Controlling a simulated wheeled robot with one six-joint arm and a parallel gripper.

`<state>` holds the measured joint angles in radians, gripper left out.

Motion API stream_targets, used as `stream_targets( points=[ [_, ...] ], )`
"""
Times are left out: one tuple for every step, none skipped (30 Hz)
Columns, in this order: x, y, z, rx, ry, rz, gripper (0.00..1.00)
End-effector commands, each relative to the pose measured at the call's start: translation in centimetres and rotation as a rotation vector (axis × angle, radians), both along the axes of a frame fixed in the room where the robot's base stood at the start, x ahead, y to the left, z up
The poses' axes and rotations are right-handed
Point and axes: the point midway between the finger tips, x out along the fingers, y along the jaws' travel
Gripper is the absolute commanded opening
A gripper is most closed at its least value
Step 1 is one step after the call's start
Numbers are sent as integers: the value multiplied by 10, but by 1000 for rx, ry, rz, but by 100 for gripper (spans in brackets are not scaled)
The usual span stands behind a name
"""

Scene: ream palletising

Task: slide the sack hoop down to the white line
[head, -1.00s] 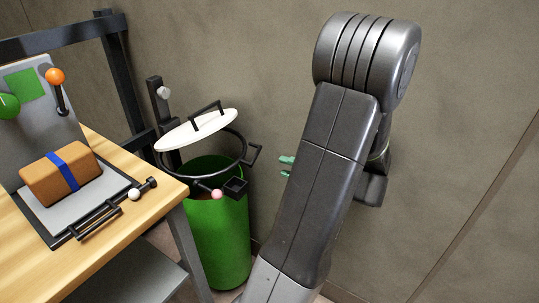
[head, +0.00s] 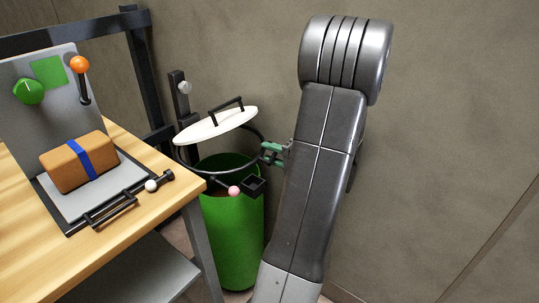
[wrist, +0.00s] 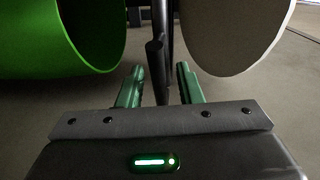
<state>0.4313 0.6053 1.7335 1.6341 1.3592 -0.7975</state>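The sack hoop (head: 177,156) is a black ring above a green bin (head: 236,240), with a white lid (head: 222,124) tilted over it. In the wrist view the hoop's dark handle bar (wrist: 155,62) reaches between the fingers, with the bin (wrist: 60,40) at left and the lid (wrist: 232,35) at right. My gripper (head: 272,152) is at the hoop's right side. Its green fingers (wrist: 159,84) are open, one on each side of the bar, with gaps showing. I cannot make out a white line in either view.
A dark post (head: 178,98) with a pale knob (head: 185,87) stands behind the bin. A pink-tipped lever (head: 234,191) and a small black square holder (head: 254,187) are at the bin's front rim. A wooden table (head: 150,215) with a wrapped ream (head: 80,162) is close at left.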

Motion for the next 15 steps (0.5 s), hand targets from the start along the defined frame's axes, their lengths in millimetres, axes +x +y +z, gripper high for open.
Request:
stream_targets(
  points=[
    [2,3,-1,0,0,1,32],
    [3,4,-1,0,0,1,32],
    [4,5,-1,0,0,0,32],
    [4,6,-1,1,1,-1,32],
    [5,6,-1,1,1,-1,32],
    [5,6,-1,1,1,-1,32],
    [5,7,-1,1,1,-1,32],
    [5,7,-1,1,1,-2,32],
    [5,6,-1,1,1,-2,32],
    [5,6,-1,1,1,-1,32],
    [5,6,-1,1,1,-1,32],
    [5,6,-1,1,1,-1,32],
    [5,6,-1,1,1,-1,27],
    [5,6,-1,1,1,-1,21],
    [5,6,-1,1,1,-1,13]
  ],
)
